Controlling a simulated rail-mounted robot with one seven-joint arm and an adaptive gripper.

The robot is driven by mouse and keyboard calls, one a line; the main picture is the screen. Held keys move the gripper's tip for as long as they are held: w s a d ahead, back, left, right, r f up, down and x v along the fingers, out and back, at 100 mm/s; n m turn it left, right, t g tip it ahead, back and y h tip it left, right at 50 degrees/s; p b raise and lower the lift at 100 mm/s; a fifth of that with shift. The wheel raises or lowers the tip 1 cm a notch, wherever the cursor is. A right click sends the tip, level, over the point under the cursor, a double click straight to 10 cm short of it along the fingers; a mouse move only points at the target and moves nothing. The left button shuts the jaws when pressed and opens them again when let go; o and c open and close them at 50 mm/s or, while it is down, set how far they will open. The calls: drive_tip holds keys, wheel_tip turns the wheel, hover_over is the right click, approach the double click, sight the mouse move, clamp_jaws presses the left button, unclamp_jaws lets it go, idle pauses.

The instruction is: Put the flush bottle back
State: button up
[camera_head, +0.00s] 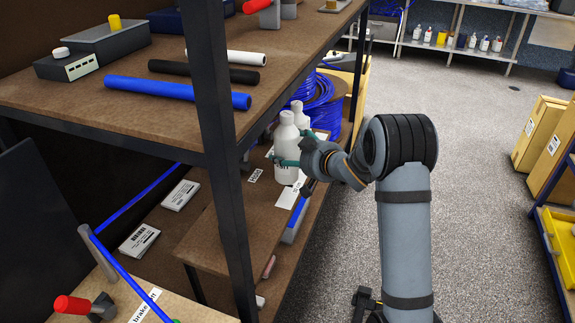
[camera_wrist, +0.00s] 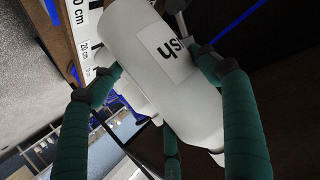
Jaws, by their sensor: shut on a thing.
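The flush bottle (camera_head: 286,150) is white, with a pale cap and a label.
Blue tubing coils (camera_head: 319,97) lie behind the bottles. White labels (camera_head: 292,194) lie near the bottle. The floor aisle (camera_head: 470,140) is clear to the right.

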drive_tip(key=shift+w+a+f, duration=0.3)
drive_tip(key=shift+w+a, duration=0.15)
drive_tip(key=shift+a, duration=0.1)
drive_tip(key=shift+f, duration=2)
drive_tip(key=shift+f, duration=0.2)
drive_tip(key=o, duration=1.9)
drive_tip(key=shift+c, duration=0.2)
drive_tip(key=shift+r, duration=0.25)
drive_tip(key=b+v, duration=0.1)
drive_tip(key=v, duration=1.1)
drive_tip(key=shift+f, duration=0.25)
drive_tip(key=shift+s+b, duration=0.1)
drive_tip(key=shift+b, duration=0.2)
